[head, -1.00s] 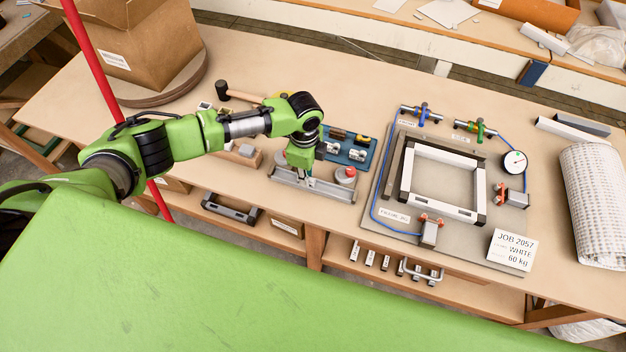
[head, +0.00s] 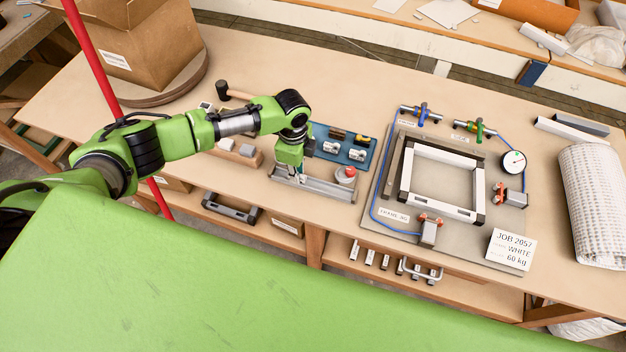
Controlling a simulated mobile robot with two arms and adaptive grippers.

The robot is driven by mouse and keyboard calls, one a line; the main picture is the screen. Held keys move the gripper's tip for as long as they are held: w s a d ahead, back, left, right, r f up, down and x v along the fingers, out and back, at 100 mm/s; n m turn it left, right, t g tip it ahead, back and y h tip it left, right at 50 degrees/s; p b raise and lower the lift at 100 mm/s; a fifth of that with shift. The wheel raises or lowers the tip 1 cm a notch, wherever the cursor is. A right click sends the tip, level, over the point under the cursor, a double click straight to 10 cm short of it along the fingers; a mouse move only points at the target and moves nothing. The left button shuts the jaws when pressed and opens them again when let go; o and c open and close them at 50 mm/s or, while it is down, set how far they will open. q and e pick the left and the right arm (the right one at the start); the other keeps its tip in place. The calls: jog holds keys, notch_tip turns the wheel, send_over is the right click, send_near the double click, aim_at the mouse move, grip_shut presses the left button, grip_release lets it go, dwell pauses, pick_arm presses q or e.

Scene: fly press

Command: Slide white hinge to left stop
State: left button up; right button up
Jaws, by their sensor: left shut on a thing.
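My left gripper (head: 298,175) points down into a grey metal channel fixture (head: 325,190) near the bench's front edge. It is shut on a small pale piece low in the left half of the channel. The piece is mostly hidden by the fingers, so I cannot tell for sure that it is the white hinge. The left end of the channel, where a stop could be, is partly behind my gripper. A red-topped round part (head: 346,173) stands at the channel's right end. My right gripper is not in view.
A blue tray (head: 367,139) with metal parts lies just behind the channel. A board (head: 384,233) with a black-and-white frame (head: 443,210), clamps and a gauge (head: 514,161) lies to the right. A mallet (head: 234,94) and a wooden block (head: 236,159) lie left of the channel.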

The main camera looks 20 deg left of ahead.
pick_arm(q)
jog(key=shift+a, duration=0.1)
dwell(0.3)
jog(key=shift+a, duration=1.2)
jog(key=shift+a, duration=0.15)
jog(key=shift+a, duration=0.8)
jog(key=o, duration=1)
jog(key=shift+c, duration=0.2)
jog(key=shift+w, duration=0.1)
jog(key=shift+c, duration=1.3)
jog(key=shift+p, duration=0.3)
notch_tip(320, 180, up, 7)
jog(key=p, duration=0.6)
jog(key=shift+p, duration=0.4)
